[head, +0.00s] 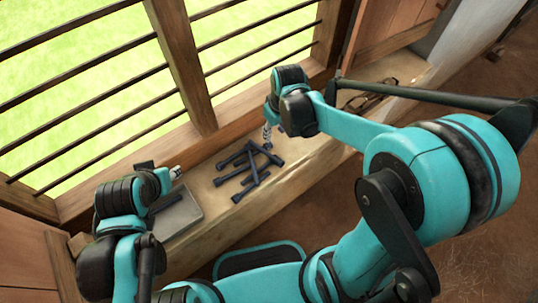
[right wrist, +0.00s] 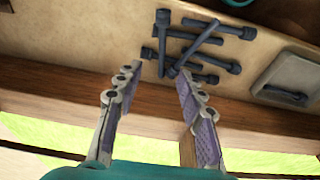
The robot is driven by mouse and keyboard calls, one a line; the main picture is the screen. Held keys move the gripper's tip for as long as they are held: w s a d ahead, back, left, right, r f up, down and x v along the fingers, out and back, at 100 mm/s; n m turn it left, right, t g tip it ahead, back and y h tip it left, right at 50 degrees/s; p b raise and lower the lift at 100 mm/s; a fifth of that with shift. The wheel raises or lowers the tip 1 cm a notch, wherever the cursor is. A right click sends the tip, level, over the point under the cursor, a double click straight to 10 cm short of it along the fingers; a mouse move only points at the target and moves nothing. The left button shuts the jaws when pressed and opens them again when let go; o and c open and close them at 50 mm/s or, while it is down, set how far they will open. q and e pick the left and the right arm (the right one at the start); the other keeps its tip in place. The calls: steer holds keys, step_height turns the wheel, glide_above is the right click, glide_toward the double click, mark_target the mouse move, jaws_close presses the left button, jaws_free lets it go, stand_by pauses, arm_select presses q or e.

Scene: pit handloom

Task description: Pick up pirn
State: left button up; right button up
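Several dark, slender pirns (head: 250,189) lie in a loose, crossing heap on the pale sill below the barred window in the head view. The heap also shows at the top middle of the right wrist view (right wrist: 196,44). My right gripper (head: 267,146) points down at the heap's far edge. In the right wrist view its two fingers (right wrist: 157,72) stand wide apart with nothing gripped; the nearest pirn ends show just beyond the fingertips. My left gripper (head: 175,172) is above the sill left of the heap, small and partly hidden by its own wrist.
A grey tray (head: 186,217) lies on the sill left of the heap, with a dark pirn on it (right wrist: 285,95). Window bars and a wooden post (head: 186,65) rise behind the sill. A dark, curved item (head: 367,100) lies farther right on the sill.

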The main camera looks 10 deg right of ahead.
steer(key=n+g, duration=0.2)
glide_above(266, 152)
step_height(266, 152, down, 8)
steer(key=shift+d+f, duration=0.1)
steer(key=shift+d, duration=0.05)
steer(key=shift+f, duration=0.3)
step_height(266, 152, down, 3)
steer(key=shift+r+b, duration=0.15)
steer(key=shift+b, duration=0.5)
step_height(266, 152, down, 5)
steer(key=b, duration=0.2)
steer(key=shift+w+b, duration=0.15)
steer(key=shift+b, duration=0.15)
jaws_close()
